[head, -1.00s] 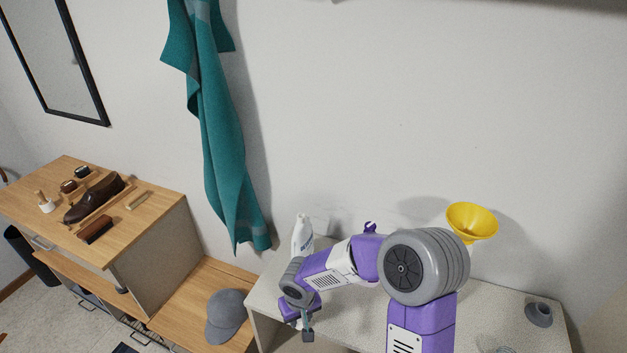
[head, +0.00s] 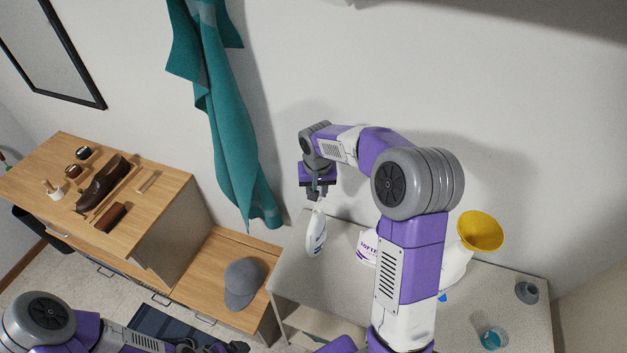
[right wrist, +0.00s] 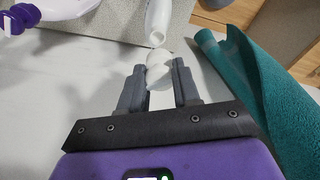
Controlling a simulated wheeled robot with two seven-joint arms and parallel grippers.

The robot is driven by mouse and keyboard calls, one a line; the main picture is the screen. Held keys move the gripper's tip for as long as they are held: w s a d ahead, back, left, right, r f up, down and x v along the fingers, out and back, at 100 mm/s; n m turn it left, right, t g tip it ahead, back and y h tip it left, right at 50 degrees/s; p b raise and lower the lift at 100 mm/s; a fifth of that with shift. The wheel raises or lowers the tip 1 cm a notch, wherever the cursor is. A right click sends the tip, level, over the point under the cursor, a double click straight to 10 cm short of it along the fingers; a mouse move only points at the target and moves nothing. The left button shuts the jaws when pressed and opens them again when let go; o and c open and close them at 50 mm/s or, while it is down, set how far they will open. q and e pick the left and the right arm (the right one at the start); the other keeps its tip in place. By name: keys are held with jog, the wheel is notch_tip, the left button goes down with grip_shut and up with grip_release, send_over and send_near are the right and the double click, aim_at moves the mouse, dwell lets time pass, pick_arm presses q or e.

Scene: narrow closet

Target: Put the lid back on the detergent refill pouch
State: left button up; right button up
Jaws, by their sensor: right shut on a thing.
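The detergent refill pouch (head: 316,235) is white with dark lettering and stands upright near the left end of the speckled grey counter. Its open spout also shows at the top of the right wrist view (right wrist: 158,24). My right gripper (head: 318,195) is just above the pouch in the head view. Its fingers are shut on a round white lid (right wrist: 159,72), close to the spout; I cannot tell whether lid and spout touch. In the head view the lid is mostly hidden. My left gripper (head: 230,348) is at the bottom edge, partly cut off and away from the pouch.
A white softener bottle (head: 367,245) stands right of the pouch, partly behind my right arm. A teal towel (head: 232,150) hangs at left, close to the gripper in the wrist view.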

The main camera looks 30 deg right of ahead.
aim_at(316, 210)
jog(key=shift+s+f+b, duration=0.15)
jog(key=shift+f+b, duration=0.4)
jog(key=shift+f, duration=0.3)
jog(key=shift+f+b, duration=1.75)
jog(key=shift+f, duration=0.6)
jog(key=shift+f+b, duration=0.15)
jog(key=shift+b, duration=0.2)
jog(key=o, duration=1.1)
jog(key=shift+c, duration=0.2)
jog(key=shift+o, duration=0.3)
jog(key=o, duration=0.4)
jog(key=shift+o, duration=0.2)
